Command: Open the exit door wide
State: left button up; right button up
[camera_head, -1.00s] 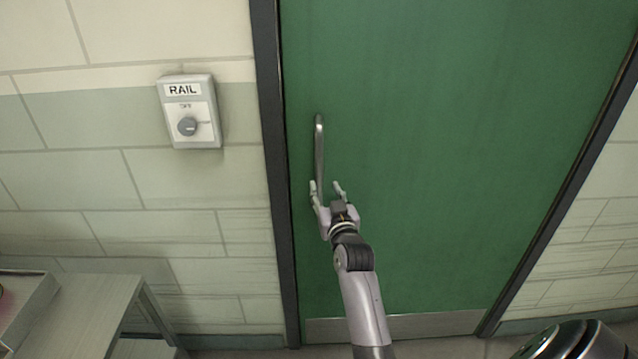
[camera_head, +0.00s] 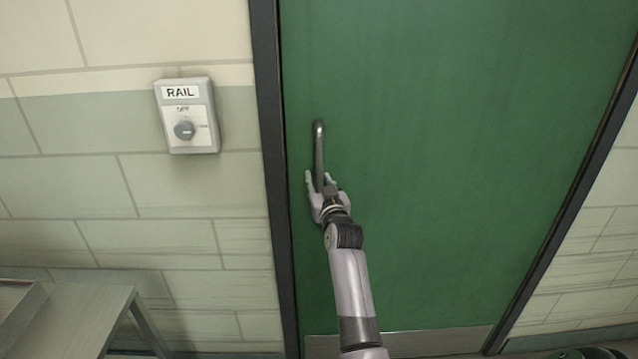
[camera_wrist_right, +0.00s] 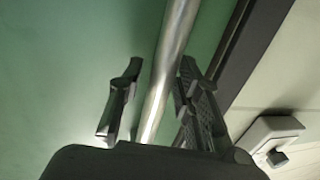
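The green exit door (camera_head: 430,160) stands in its dark frame and looks closed. A vertical metal bar handle (camera_head: 319,150) is on its left side, near the frame. My right gripper (camera_head: 318,181) is at the lower part of the handle. In the right wrist view the handle (camera_wrist_right: 168,70) runs between the two dark fingers of the gripper (camera_wrist_right: 155,95). A gap shows on the left finger's side, and the right finger is close to the bar. The fingers are open around it. My left gripper is not in view.
A wall switch box labelled RAIL (camera_head: 186,115) is left of the door frame (camera_head: 268,120). A grey table (camera_head: 75,315) stands at the lower left. The wall is right of the door. Floor room is barely visible.

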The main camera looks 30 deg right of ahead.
grip_shut()
dwell(0.6)
